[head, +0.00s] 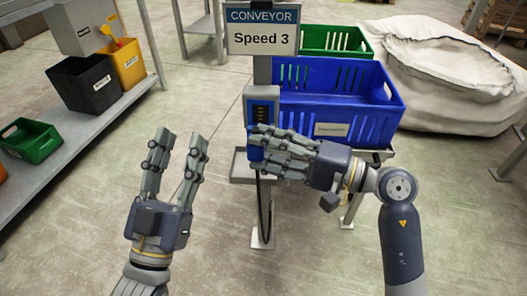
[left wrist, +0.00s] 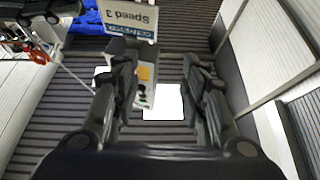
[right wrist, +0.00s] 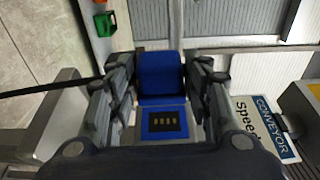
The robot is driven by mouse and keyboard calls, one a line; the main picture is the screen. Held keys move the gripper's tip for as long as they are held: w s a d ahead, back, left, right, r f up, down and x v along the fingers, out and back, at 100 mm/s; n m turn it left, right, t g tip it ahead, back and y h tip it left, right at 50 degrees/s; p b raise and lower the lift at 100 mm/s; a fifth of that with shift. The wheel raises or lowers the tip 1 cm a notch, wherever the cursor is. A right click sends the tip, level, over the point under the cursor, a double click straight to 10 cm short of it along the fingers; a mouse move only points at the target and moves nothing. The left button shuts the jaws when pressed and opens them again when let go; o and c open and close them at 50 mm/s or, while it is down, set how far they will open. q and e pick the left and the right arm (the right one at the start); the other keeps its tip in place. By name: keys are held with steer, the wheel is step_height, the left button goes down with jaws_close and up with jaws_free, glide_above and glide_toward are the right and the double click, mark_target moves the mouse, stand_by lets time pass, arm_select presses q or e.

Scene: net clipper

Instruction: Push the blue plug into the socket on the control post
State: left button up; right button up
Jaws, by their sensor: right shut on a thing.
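The control post (head: 262,70) stands at the centre of the head view. Its grey-blue box (head: 250,103) has a dark panel with small gold marks; the panel also shows in the right wrist view (right wrist: 163,124). My right gripper (head: 258,148) is shut on the blue plug (head: 254,156) just below that panel. In the right wrist view the blue plug (right wrist: 160,76) sits between the fingers. The socket is not clearly visible, and I cannot tell whether the plug is inside it. My left gripper (head: 181,143) is open and empty, left of the post.
The "CONVEYOR Speed 3" sign (head: 262,29) tops the post. A blue crate (head: 350,85) stands behind it, with a green crate (head: 335,40) beyond. A large white sack (head: 445,80) is at right. A shelf (head: 75,150) with bins runs along the left. Open floor lies between.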

arm_select(q)
steer(key=shift+w+f+g+p, duration=0.1)
steer(key=shift+w+f+g, duration=0.2)
steer(key=shift+f, duration=0.25)
steer(key=shift+w+f+g+p, duration=0.15)
steer(key=shift+w+f+g, duration=0.15)
steer(key=shift+f, duration=0.2)
steer(key=shift+w+f+g+p, duration=0.1)
steer(key=shift+w+f+g, duration=0.1)
steer(key=shift+f+g, duration=0.3)
arm_select(e)
steer(key=shift+w+d, duration=0.2)
steer(key=shift+w, duration=2.65)
arm_select(q)
steer(key=shift+y, duration=0.4)
steer(key=shift+r+t, duration=0.1)
steer(key=shift+t, duration=0.2)
steer(key=shift+s+r+t+h+b, duration=0.2)
steer(key=shift+s+r+t, duration=0.2)
steer(key=shift+r, duration=0.25)
steer(key=shift+s+r+t+h+b, duration=0.15)
steer(key=shift+s+r+t, duration=0.25)
steer(key=shift+r, duration=0.3)
steer(key=shift+s+r+t+h+b, duration=0.2)
steer(key=shift+s+r+t, duration=0.2)
steer(key=shift+r, duration=0.25)
arm_select(e)
steer(key=shift+d, duration=0.1)
